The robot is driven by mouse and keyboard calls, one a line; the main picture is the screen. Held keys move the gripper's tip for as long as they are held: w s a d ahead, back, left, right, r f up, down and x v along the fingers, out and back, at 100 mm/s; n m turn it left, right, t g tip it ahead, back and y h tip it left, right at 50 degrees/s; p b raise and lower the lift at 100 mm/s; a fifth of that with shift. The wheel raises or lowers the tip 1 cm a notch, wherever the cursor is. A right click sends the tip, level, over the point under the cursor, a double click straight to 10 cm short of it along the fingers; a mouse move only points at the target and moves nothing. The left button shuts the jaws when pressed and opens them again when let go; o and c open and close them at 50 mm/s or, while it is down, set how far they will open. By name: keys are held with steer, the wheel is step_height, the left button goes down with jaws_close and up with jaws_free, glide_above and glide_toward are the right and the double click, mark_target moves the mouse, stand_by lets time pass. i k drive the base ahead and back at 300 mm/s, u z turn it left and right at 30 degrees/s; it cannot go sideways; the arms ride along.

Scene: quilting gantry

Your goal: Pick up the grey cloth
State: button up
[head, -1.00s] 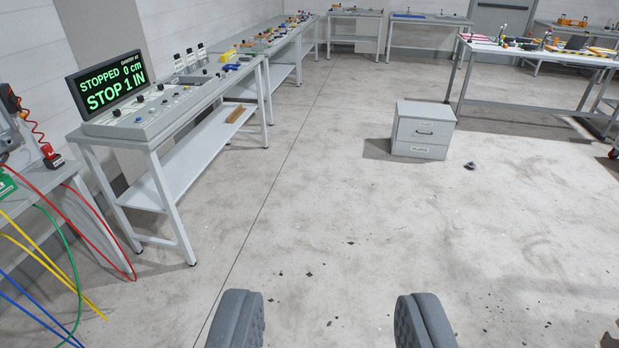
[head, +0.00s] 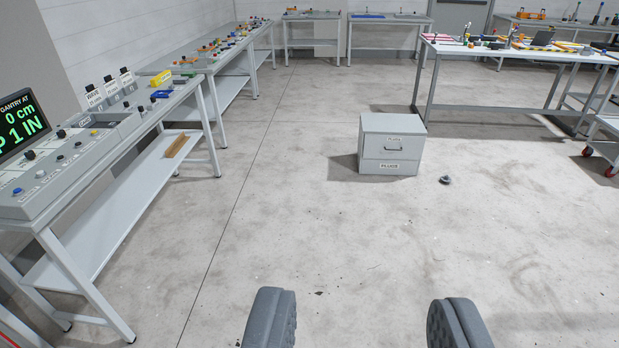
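A small dark grey lump (head: 446,180) lies on the floor just right of the cabinet; it may be the grey cloth, but it is too small to tell. No other grey cloth is clear in view. My gripper (head: 363,322) shows at the bottom of the view, its two grey ribbed fingers wide apart. Only bare floor shows between them. The lump is well ahead of my gripper and to its right.
A grey two-drawer cabinet (head: 391,143) stands on the floor ahead. A worktable (head: 520,52) stands at the back right, a trolley (head: 604,135) at the right edge. The floor between is open.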

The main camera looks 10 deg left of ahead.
mark_target(178, 80)
steer(key=z, duration=0.15)
steer(key=i, duration=3.75)
steer(key=u, duration=0.3)
steer(key=i, duration=1.3)
steer(key=u, duration=0.75)
steer(key=i, duration=1.35)
steer(key=u, duration=1.1)
steer(key=i, duration=1.35)
steer(key=u, duration=0.4)
